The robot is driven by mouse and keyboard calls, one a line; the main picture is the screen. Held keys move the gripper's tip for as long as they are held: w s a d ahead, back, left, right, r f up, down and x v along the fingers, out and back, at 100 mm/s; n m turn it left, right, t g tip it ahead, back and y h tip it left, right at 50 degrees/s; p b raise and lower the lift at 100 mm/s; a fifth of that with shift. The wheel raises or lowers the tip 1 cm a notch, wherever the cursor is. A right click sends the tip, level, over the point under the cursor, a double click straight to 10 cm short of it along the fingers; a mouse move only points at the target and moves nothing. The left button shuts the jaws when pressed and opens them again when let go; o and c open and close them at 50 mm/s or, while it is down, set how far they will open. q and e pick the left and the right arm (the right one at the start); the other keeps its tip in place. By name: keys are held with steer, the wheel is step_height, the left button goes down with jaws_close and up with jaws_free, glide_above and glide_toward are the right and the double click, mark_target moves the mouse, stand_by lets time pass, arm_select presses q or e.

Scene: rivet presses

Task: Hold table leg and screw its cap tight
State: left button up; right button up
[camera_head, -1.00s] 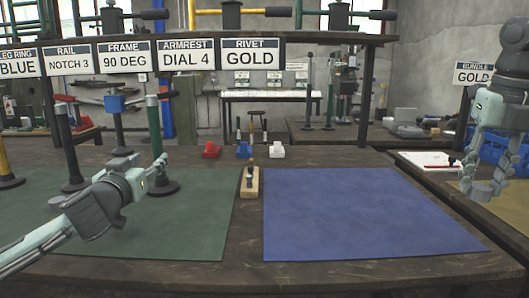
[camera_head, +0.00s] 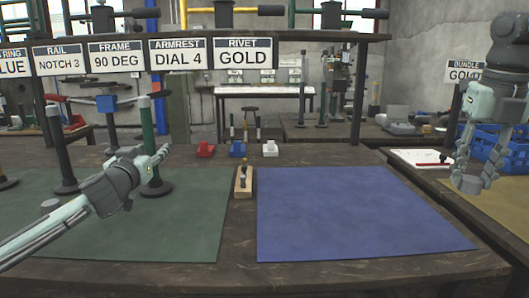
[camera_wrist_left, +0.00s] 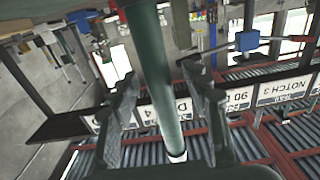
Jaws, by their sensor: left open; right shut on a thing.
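A green table leg (camera_head: 148,125) stands upright on a round black foot (camera_head: 155,188) at the back edge of the green mat. My left gripper (camera_head: 163,152) reaches in from the left at the leg's lower half. In the left wrist view, the leg (camera_wrist_left: 158,75) runs between the two open fingers (camera_wrist_left: 160,105), with no clear contact. My right gripper (camera_head: 469,178) hangs at the right, shut on a small grey piece (camera_head: 467,184) that is mostly hidden by the fingers. I cannot tell whether this piece is the cap.
A green mat (camera_head: 190,225) and a clear blue mat (camera_head: 350,215) cover the table. A wooden block with a dark tool (camera_head: 243,182) stands between them. Red, blue and white small parts sit behind. A dark post (camera_head: 57,140) stands left. A blue crate (camera_head: 488,143) is at the right.

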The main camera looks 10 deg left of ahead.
mark_target(147, 138)
arm_select(q)
steer(key=shift+c, duration=0.3)
jaws_close()
steer(key=shift+r, duration=0.15)
stand_by(0.3)
